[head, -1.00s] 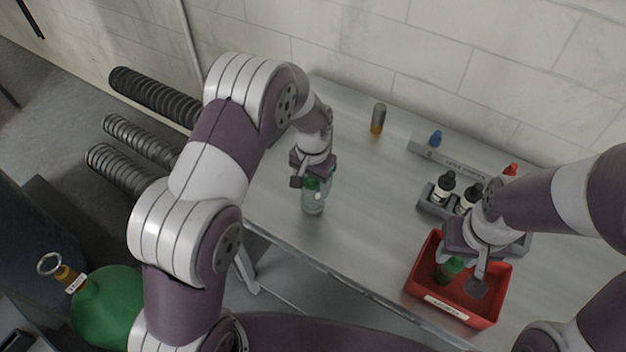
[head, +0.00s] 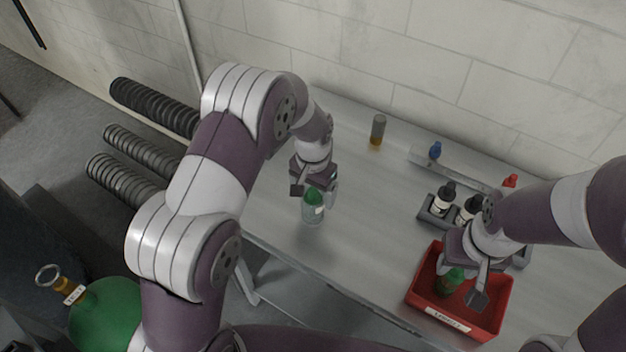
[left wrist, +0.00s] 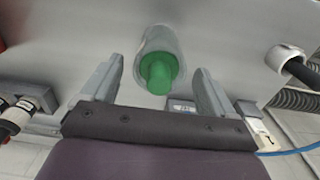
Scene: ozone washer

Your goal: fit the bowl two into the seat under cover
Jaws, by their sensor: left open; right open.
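A clear, cup-like vessel with a green top (head: 313,211) stands upright on the bench; I cannot tell whether it is bowl two. My left gripper (head: 315,191) is open just above it. In the left wrist view the clear vessel (left wrist: 150,42) lies ahead of and between the two spread fingers, with no visible contact. A green bottle-like part (head: 450,283) is in the red tray (head: 418,290). My right gripper (head: 462,280) is open over this tray, close to the green part; one finger is partly hidden. I cannot make out the seat or its cover.
A grey rack (head: 432,216) with dark-capped bottles stands behind the red tray. A labelled grey strip (head: 462,175), a blue-topped piece (head: 435,150), a red-topped piece (head: 510,181) and a grey-and-amber cylinder (head: 378,130) are further back.

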